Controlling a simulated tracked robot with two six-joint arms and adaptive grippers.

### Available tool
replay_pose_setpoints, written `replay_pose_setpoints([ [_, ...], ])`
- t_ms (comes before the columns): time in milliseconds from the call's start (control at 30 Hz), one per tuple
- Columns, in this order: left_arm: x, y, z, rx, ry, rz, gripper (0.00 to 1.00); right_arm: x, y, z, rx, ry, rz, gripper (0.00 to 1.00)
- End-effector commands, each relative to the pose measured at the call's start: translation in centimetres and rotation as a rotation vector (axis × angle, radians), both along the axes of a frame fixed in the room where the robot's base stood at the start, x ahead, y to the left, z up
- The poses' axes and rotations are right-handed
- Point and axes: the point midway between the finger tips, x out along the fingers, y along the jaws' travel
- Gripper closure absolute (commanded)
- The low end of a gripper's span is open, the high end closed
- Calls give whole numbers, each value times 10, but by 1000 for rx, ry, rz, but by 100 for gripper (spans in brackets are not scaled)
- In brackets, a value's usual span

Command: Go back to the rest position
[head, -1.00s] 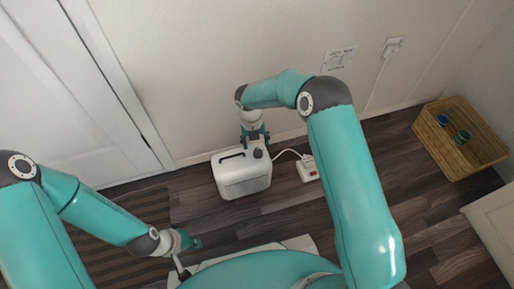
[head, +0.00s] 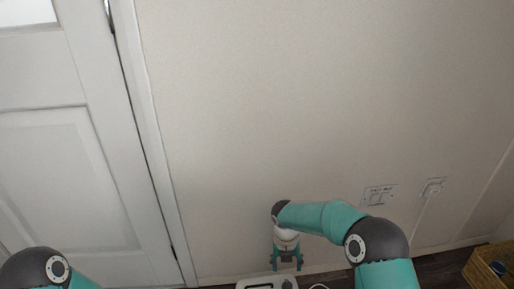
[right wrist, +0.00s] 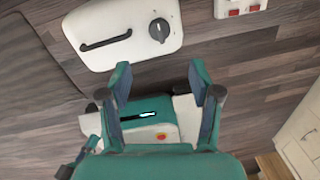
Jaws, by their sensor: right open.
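My right gripper (head: 287,264) hangs fingers down near the wall in the head view, above the white appliance (head: 262,284), whose top only just shows at the bottom edge. In the right wrist view my right gripper (right wrist: 160,76) is open with nothing between its fingers. The white appliance (right wrist: 122,28), with a dark handle slot and a dark knob, stands apart beyond the fingertips. My left arm shows only its elbow in the head view's lower left corner. A small teal and dark part at the lower left of the wrist view may be my left gripper, partly hidden.
The wall (head: 270,110) fills much of the head view, with a white door (head: 70,150) at left. A switch plate (head: 379,195) and a plugged socket (head: 433,187) are at right. A wicker basket (head: 482,268) stands lower right. A power strip (right wrist: 240,7) lies beside the appliance.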

Motion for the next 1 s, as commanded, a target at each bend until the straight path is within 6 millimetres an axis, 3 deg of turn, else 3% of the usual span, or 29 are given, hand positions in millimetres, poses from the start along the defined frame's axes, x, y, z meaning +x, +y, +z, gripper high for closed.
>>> replay_pose_setpoints([
  [100,0,0,0,0,0,0,100,-3,-25,-7,-1,17,-48,37],
  [167,0,0,0,0,0,0,100,-20,-38,-18,-1,65,-64,37],
  [267,0,0,0,0,0,0,100,-67,-49,-44,31,169,-110,37],
  [367,0,0,1,0,0,0,100,-121,-44,-73,95,241,-314,37],
  [500,0,0,1,0,0,0,100,-190,-23,-98,151,310,-804,37],
  [700,0,0,1,0,0,0,100,-256,3,-107,131,380,-1535,37],
  [833,0,0,1,0,0,0,100,-283,13,-106,82,401,-1997,37],
  [1000,0,0,1,0,0,0,100,-296,18,-104,33,397,-2500,37],
])
